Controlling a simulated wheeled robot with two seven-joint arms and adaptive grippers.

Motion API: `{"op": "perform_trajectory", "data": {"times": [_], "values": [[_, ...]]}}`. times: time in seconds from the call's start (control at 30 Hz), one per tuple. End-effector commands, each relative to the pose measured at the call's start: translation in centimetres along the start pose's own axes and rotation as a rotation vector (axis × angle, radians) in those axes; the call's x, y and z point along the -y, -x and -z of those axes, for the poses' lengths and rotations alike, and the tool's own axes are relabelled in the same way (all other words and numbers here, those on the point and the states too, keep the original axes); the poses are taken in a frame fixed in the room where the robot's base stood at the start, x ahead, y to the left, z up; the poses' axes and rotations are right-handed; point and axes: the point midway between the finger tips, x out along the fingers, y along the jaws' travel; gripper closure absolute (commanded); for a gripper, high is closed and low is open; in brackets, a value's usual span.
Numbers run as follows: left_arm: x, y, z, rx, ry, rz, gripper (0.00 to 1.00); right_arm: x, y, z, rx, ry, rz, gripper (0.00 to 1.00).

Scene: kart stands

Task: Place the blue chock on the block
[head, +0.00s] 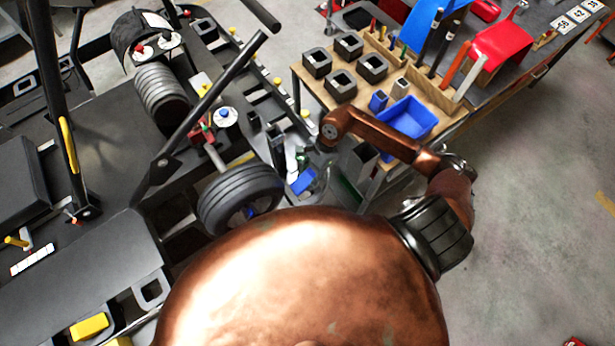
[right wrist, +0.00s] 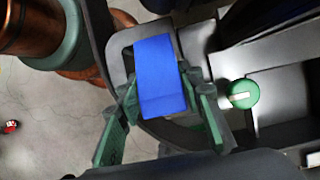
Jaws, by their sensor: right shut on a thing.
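A blue chock (right wrist: 160,85) is between the green fingers of my right gripper (right wrist: 158,90) in the right wrist view, and the fingers are shut on it. In the head view the chock (head: 303,181) shows small and tilted beside the front tyre (head: 241,198), with my right gripper (head: 309,172) partly hidden by my arm. Another small blue piece (head: 378,101) stands on the wooden bench top. I cannot tell for sure which thing is the block; several black hollow square blocks (head: 341,84) stand on that bench. My left gripper is not in view.
The kart frame (head: 90,130) fills the left, with a slanted steering bar (head: 215,95) above it. A blue bin (head: 408,118) sits on the bench right of the kart. A green round knob (right wrist: 242,94) is close beside the gripper.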

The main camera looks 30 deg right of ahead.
Motion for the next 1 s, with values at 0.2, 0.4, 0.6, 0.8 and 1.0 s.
{"op": "perform_trajectory", "data": {"times": [0.2,0.4,0.6,0.8,1.0], "values": [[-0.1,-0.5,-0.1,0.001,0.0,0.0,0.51,0.0,-0.3,0.1,0.0,0.001,0.0,0.92],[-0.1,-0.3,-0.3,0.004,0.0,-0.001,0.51,0.0,-0.2,0.1,0.0,0.0,0.0,0.53],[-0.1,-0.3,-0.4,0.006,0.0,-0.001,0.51,0.0,-0.2,0.1,0.0,0.0,0.0,0.48],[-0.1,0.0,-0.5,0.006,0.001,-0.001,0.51,0.0,0.0,0.0,0.0,-0.001,0.0,0.48],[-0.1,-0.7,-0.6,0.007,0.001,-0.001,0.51,0.1,2.5,0.2,-0.004,0.001,0.002,0.48]]}}
